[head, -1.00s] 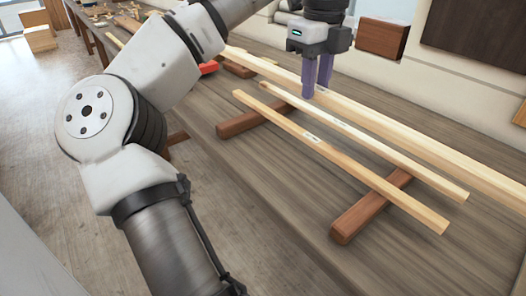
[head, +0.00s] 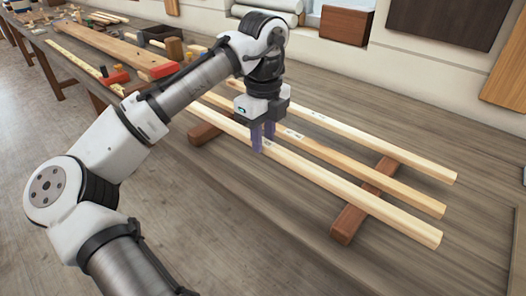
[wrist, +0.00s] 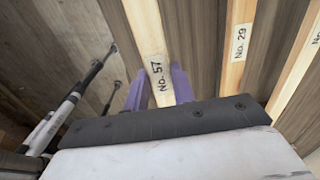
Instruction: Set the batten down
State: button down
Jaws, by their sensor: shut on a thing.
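My gripper (head: 263,143) has its purple fingers on either side of the nearest pale batten (head: 350,191), shut on it. In the wrist view this batten (wrist: 147,35) carries the label "No. 57" and runs between the fingers (wrist: 160,88). It lies across the right brown bearer (head: 348,222), in front of and roughly parallel to two other battens. I cannot tell whether it touches the bearer or is just above it. The left bearer (head: 205,134) is partly hidden by my arm.
The middle batten (head: 375,176), labelled "No. 29" in the wrist view (wrist: 238,45), and the back batten (head: 390,147) lie close behind, with gaps between. Red tools (head: 165,70), a dark box (head: 152,36) and planks lie at the bench's far left. The bench's right side is clear.

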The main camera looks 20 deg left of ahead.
jog(key=shift+f, duration=2.15)
jog(key=shift+f, duration=0.1)
jog(key=c, duration=1.2)
grip_release()
jog(key=shift+o, duration=0.2)
